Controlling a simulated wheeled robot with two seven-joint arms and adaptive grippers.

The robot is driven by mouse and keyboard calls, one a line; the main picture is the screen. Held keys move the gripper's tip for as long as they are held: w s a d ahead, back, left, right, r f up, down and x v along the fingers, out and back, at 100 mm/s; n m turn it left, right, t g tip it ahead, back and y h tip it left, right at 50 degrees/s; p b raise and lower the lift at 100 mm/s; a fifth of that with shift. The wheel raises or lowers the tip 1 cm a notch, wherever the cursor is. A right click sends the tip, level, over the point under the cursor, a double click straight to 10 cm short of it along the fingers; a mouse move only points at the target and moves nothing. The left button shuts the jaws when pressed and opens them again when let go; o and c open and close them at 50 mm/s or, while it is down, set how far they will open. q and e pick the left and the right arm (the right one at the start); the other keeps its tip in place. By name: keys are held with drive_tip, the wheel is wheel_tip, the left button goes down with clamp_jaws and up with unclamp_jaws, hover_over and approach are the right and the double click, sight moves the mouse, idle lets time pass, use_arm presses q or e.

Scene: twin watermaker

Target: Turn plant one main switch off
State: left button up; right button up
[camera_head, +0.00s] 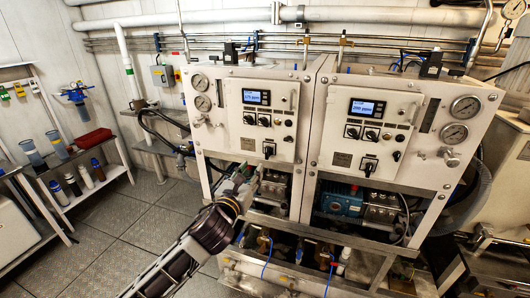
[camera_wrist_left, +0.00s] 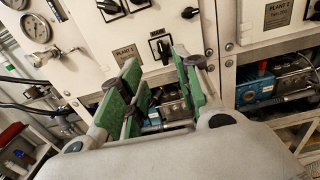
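The plant one panel (camera_head: 244,135) is the left of two white panels. Its main switch (camera_head: 268,150) is a black rotary handle at the panel's lower right. In the left wrist view the main switch (camera_wrist_left: 161,47) is just beyond the fingers, with a "PLANT 1" label to its left. The handle looks roughly upright there, slightly tilted; its exact setting is too small to read. My left gripper (camera_head: 247,175) is below and left of the switch. In the left wrist view my left gripper (camera_wrist_left: 158,80) has green-padded fingers apart, empty and not touching the switch. My right gripper is out of view.
The plant two panel (camera_head: 371,125) has a similar switch (camera_head: 369,167). Smaller knobs (camera_head: 257,120) sit above the plant one switch. An open bay with a pump and block (camera_head: 273,184) lies below the panel. Gauges (camera_head: 201,93) are at left. A shelf with bottles (camera_head: 80,180) stands far left.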

sight(266, 149)
use_arm(q)
drive_tip(key=shift+p+x, duration=0.65)
drive_tip(key=shift+x, duration=6.25)
clamp_jaws()
